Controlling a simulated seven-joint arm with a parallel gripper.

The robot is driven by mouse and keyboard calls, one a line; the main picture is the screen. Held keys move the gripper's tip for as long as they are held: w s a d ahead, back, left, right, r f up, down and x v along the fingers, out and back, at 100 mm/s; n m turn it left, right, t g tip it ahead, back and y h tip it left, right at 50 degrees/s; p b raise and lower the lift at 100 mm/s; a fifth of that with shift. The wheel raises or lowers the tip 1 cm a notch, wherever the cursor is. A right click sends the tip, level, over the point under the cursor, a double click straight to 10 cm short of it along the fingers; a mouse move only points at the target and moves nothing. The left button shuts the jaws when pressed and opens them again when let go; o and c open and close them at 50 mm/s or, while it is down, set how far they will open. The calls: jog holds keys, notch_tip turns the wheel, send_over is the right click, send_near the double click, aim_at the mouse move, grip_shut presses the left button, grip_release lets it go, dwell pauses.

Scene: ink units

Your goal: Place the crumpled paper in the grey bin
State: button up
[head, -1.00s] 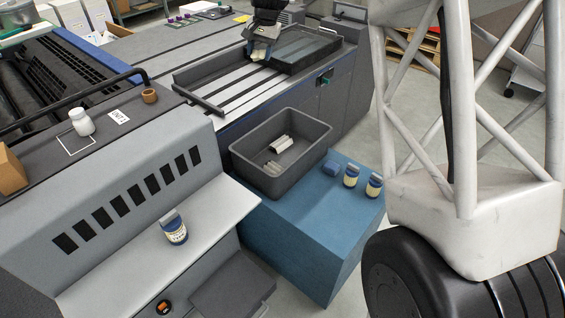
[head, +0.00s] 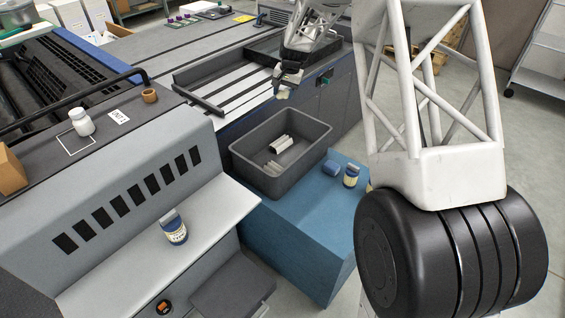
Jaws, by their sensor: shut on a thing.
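The grey bin (head: 322,141) is an open dark grey tub standing on a blue block. Several pale, rolled or folded pieces (head: 280,143) lie inside it. My gripper (head: 284,88) is raised behind the bin, near the front edge of the slatted machine tray. It is shut on a small pale piece, which looks like the crumpled paper (head: 281,95). The paper shows only in part below the fingers, apart from the bin.
The blue block (head: 310,240) also bears a blue lump (head: 332,167) and a labelled jar (head: 351,175). Another labelled jar (head: 173,229) stands on the grey ledge. A white bottle (head: 82,122) and a brown cup (head: 149,95) stand on the machine top.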

send_over(282, 160)
jog(key=d+x, duration=0.2)
jog(key=x, duration=0.8)
jog(key=s+d+f+x, duration=0.1)
jog(key=d+x, duration=0.1)
jog(key=x, duration=0.9)
jog(key=shift+s+d+f, duration=0.25)
jog(key=shift+s+d, duration=0.15)
jog(key=shift+s, duration=0.1)
jog(key=shift+s+d+x, duration=0.1)
jog(key=shift+d+x, duration=0.1)
jog(key=shift+x, duration=0.85)
jog(key=shift+s+d+x, duration=0.1)
jog(key=shift+d+x, duration=0.1)
jog(key=shift+x, duration=0.8)
jog(key=shift+d+x, duration=0.2)
jog(key=shift+x, duration=0.85)
jog(key=shift+f, duration=0.2)
jog(key=shift+d+x, duration=0.15)
jog(key=shift+x, duration=0.7)
jog(key=shift+d+x, duration=0.2)
jog(key=shift+x, duration=0.7)
jog(key=shift+s+f, duration=0.1)
jog(key=shift+f, duration=0.1)
jog(key=o, duration=0.9)
jog(key=v, duration=1.2)
jog(key=shift+r, duration=0.15)
